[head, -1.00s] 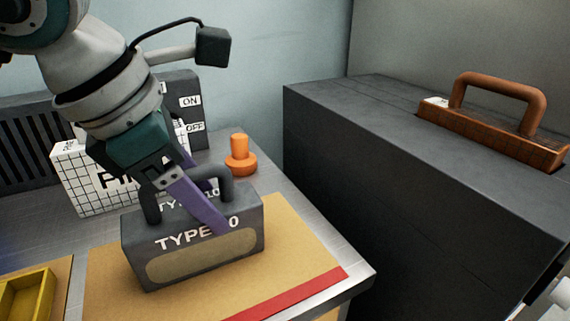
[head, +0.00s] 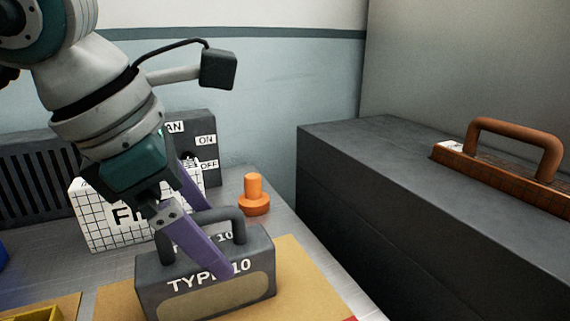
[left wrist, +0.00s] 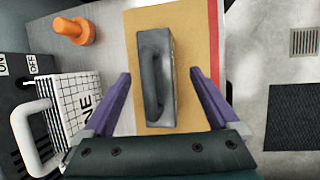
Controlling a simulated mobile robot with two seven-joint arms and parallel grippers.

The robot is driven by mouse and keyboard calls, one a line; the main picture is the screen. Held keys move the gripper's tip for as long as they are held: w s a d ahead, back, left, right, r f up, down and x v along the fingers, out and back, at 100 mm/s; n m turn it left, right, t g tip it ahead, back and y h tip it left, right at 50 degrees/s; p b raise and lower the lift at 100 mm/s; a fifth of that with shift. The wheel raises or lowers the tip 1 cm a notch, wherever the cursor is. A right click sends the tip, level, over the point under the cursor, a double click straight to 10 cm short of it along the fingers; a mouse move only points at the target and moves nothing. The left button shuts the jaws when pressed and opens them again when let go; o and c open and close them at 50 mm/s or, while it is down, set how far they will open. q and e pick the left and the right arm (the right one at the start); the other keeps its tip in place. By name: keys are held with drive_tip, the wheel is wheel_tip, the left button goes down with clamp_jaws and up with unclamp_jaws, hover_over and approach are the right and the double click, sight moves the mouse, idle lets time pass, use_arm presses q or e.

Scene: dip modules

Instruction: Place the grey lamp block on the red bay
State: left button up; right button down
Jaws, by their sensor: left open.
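The grey lamp block (head: 208,301), with a grey top handle and the label TYPE 10, stands upright on a tan mat (head: 300,290). In the left wrist view the block (left wrist: 170,100) lies between the fingers of my left gripper (left wrist: 160,76), with a gap on both sides. In the head view my left gripper (head: 213,240) is open, its purple fingers reaching down around the block. A red strip (left wrist: 213,45) runs along the mat's edge; only a corner of it (head: 351,319) shows in the head view. My right gripper is not seen.
A white gridded block (head: 105,225) and a grey switch panel (head: 200,128) stand behind. An orange peg (head: 253,195) stands at the back. A large dark case (head: 400,190) with a brown-handled block (head: 515,150) is right. A yellow tray (head: 35,314) is front left.

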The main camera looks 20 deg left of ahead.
use_arm(q)
drive_tip(key=v, duration=0.9)
drive_tip(key=shift+p, duration=0.35)
idle(0.8)
